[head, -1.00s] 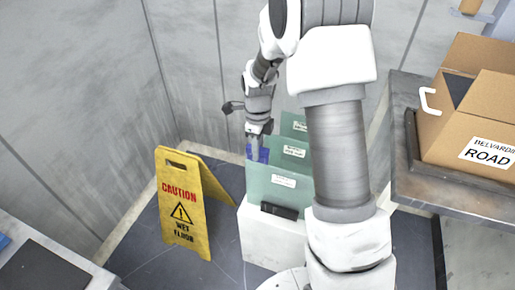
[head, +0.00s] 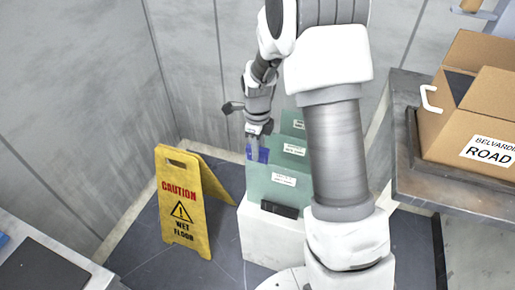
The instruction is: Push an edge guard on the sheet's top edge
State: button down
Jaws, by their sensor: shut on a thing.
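Several greenish translucent sheets with white labels stand upright one behind another on a white block (head: 263,238); the front sheet (head: 272,187) shows most fully. My gripper (head: 254,148) points down at the left side of the sheets, near their top edges. It is shut on a small blue piece (head: 257,154), which looks like the edge guard. The blue piece overlaps the left part of the sheets in the picture. I cannot tell whether it touches a sheet's edge or sits in front of or behind one. The fingertips are small and partly hidden by the blue piece.
A yellow wet-floor sign (head: 184,203) stands on the floor left of the block. A cardboard box (head: 470,110) lies in a dark tray on a metal table (head: 440,190) at right. A black piece (head: 280,209) sits at the front sheet's foot. Grey walls close the back.

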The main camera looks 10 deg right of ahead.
jog(key=shift+f+b, duration=0.9)
jog(key=shift+f, duration=0.8)
dwell(1.9)
jog(key=c, duration=0.6)
grip_release()
jog(key=shift+r, duration=0.1)
notch_tip(320, 180, up, 17)
jog(key=p, duration=0.4)
jog(key=shift+r, duration=0.1)
